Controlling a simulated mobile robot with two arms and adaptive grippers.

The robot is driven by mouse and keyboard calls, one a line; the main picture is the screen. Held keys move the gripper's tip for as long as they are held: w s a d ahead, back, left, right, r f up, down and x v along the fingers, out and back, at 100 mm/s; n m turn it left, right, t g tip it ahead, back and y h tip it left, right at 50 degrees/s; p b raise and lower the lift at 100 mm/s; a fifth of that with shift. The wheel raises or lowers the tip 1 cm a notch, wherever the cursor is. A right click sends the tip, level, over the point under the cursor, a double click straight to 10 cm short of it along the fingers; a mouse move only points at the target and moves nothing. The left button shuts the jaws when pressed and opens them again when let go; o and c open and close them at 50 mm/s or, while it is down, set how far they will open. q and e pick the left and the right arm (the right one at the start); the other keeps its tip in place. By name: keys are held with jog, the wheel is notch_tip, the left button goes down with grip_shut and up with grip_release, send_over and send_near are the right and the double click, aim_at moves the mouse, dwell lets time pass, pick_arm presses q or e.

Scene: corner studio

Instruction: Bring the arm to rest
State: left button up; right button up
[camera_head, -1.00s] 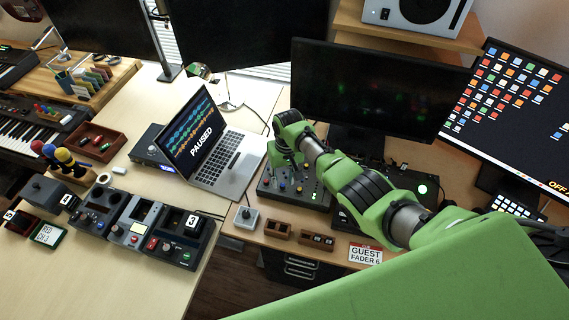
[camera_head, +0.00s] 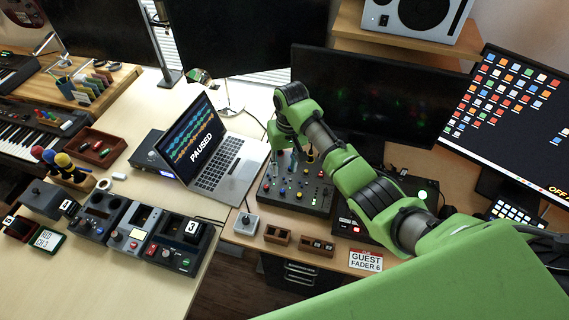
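My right arm, green with grey joints, reaches in from the lower right. Its far end bends down over the mixer with knobs and faders (camera_head: 297,193) on the desk. My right gripper (camera_head: 281,150) is at that far end, mostly hidden by the arm's own links, so I cannot see whether its fingers are open or hold anything. I cannot tell whether it touches the mixer. My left gripper is not in view.
A laptop (camera_head: 228,165) marked PAUSED stands left of the arm. A dark monitor (camera_head: 350,85) is close behind it. A joystick box (camera_head: 246,222), small wooden boxes (camera_head: 277,235) and a GUEST FADER 6 card (camera_head: 366,260) line the front edge.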

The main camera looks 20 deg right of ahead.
jog(key=s+a+f+n+t, duration=0.1)
jog(key=s+f, duration=0.2)
jog(key=s, duration=0.5)
jog(key=s+a+f+n+t, duration=0.1)
jog(key=s+f, duration=0.2)
jog(key=s, duration=0.5)
jog(key=s+d+r+t, duration=0.15)
jog(key=s+r, duration=0.25)
jog(key=s, duration=0.4)
jog(key=s+d+r, duration=0.3)
jog(key=s+r, duration=0.1)
jog(key=s, duration=0.4)
notch_tip(320, 180, down, 33)
jog(key=s+g+b, duration=0.1)
jog(key=s+b, duration=0.1)
jog(key=b, duration=0.4)
jog(key=s+d+f+b, duration=0.1)
jog(key=s+f+b, duration=0.1)
jog(key=s+f, duration=0.6)
jog(key=s+d+f+g+b, duration=0.1)
jog(key=s+f+b, duration=0.1)
jog(key=s+f, duration=0.6)
notch_tip(320, 180, down, 4)
jog(key=shift+s+d+f+n+h, duration=0.1)
jog(key=shift+s+d+n+h, duration=0.2)
jog(key=shift+s+d+n, duration=0.1)
